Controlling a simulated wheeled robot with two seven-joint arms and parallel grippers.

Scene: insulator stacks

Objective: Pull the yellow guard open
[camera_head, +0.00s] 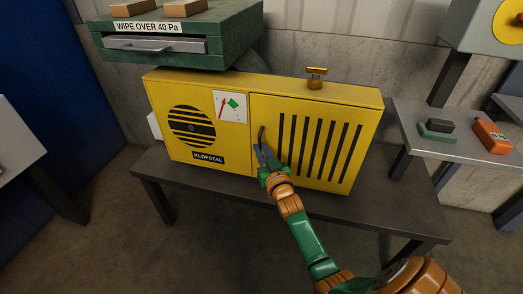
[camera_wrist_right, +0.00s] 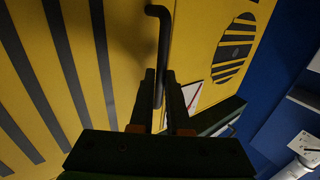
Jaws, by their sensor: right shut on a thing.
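The yellow guard (camera_head: 343,118) is a slatted panel on the right part of the yellow box (camera_head: 160,100). It looks flush with the box front. A dark bar handle (camera_head: 262,134) stands at the guard's left edge. It also shows as a bent black bar in the right wrist view (camera_wrist_right: 162,40). My right gripper (camera_head: 264,156) is shut on the lower part of this handle, with one finger on each side of it (camera_wrist_right: 160,88). My left gripper is not in view.
The box stands on a dark bench (camera_head: 190,190). A brass valve (camera_head: 316,77) sits on top. A green drawer cabinet (camera_head: 230,38) is behind at left. A grey shelf (camera_head: 455,152) at right holds an orange device (camera_head: 491,136) and a dark-topped block (camera_head: 438,128). Floor in front is clear.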

